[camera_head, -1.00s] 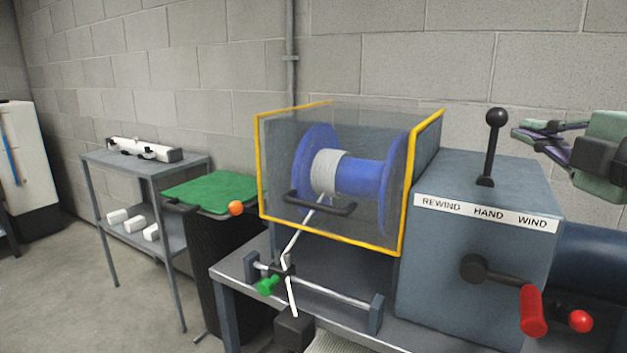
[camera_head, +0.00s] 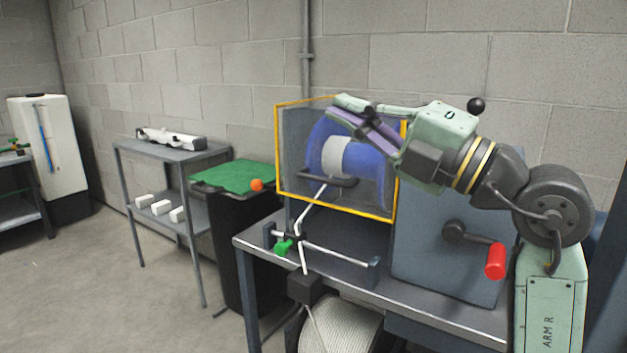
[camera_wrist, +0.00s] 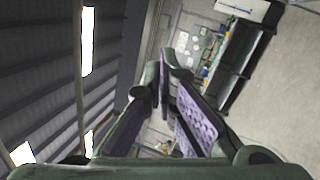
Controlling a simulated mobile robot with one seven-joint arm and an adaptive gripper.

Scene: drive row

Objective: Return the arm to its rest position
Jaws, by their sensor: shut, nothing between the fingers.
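My gripper (camera_head: 346,106) is raised at the upper right of the head view and points left. It stands in front of the yellow-framed clear guard (camera_head: 277,150) and hides part of its top and right side. The fingers are shut with nothing between them. In the wrist view my gripper (camera_wrist: 164,75) shows its green and purple fingers coming together, with the ceiling at left and the floor at right. The arm is bent, and it hides most of the lever on the grey-blue drive box (camera_head: 425,235) and its label.
Behind the guard is a blue spool (camera_head: 372,165) with white line wound on it. A red-handled crank (camera_head: 495,262) sticks out from the drive box. A green-topped black bin (camera_head: 235,175) and a grey shelf (camera_head: 190,152) stand to the left. Open floor lies at the lower left.

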